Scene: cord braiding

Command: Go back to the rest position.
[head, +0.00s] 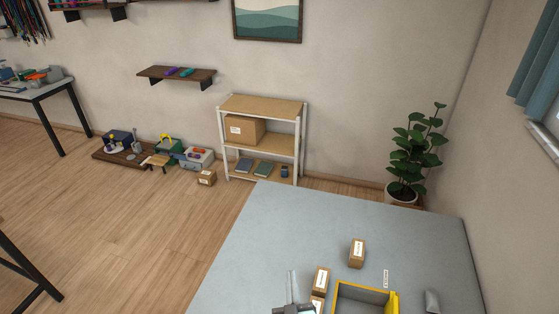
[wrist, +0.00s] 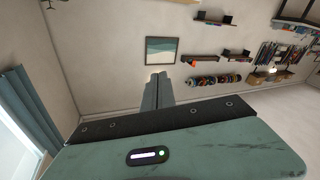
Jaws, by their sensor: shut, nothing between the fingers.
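My gripper (wrist: 158,78) is shut and empty in the wrist view, its two grey fingers together and pointing toward the wall. In the head view, what seems to be my gripper (head: 293,280) shows at the bottom edge, over the grey table (head: 260,230) and just left of the small boxes. Most of the arm is out of view there. No cord shows at the fingers.
On the table are a yellow-rimmed bin (head: 365,291), cut off below, small cardboard boxes (head: 357,254) (head: 321,279) and a grey object (head: 432,302). The table's far left is clear. A shelf unit (head: 262,107) and a plant (head: 415,145) stand behind.

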